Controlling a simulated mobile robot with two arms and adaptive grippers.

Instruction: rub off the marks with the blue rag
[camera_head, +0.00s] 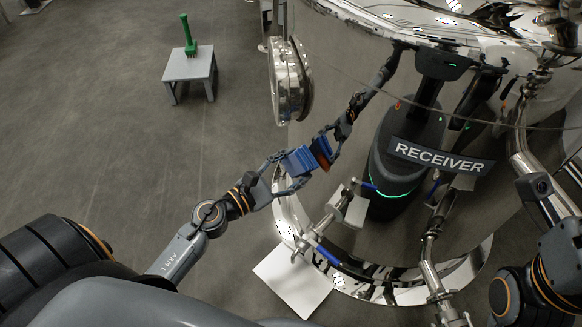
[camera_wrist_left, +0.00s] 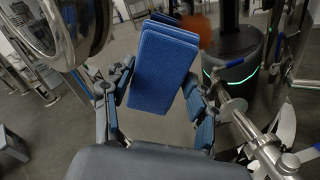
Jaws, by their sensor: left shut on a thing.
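The blue rag (camera_head: 298,160) is a folded, block-like pad held in my left gripper (camera_head: 289,170), close in front of the shiny tank (camera_head: 345,205). In the left wrist view, the rag (camera_wrist_left: 163,68) sits between the two fingers of my left gripper (camera_wrist_left: 155,100). A red-brown mark (camera_head: 322,162) shows on the tank just right of the rag. It also shows in the left wrist view (camera_wrist_left: 196,28), beside the rag's far end. I cannot tell whether the rag touches the tank. Other marks cannot be made out. My right gripper is not visible.
The tank mirrors my body and left arm. A round metal hatch (camera_head: 289,80) juts out at its left. A "RECEIVER" label (camera_head: 440,156) is on the tank, with pipes at the right. A grey stool (camera_head: 190,72) carries a green object (camera_head: 188,36).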

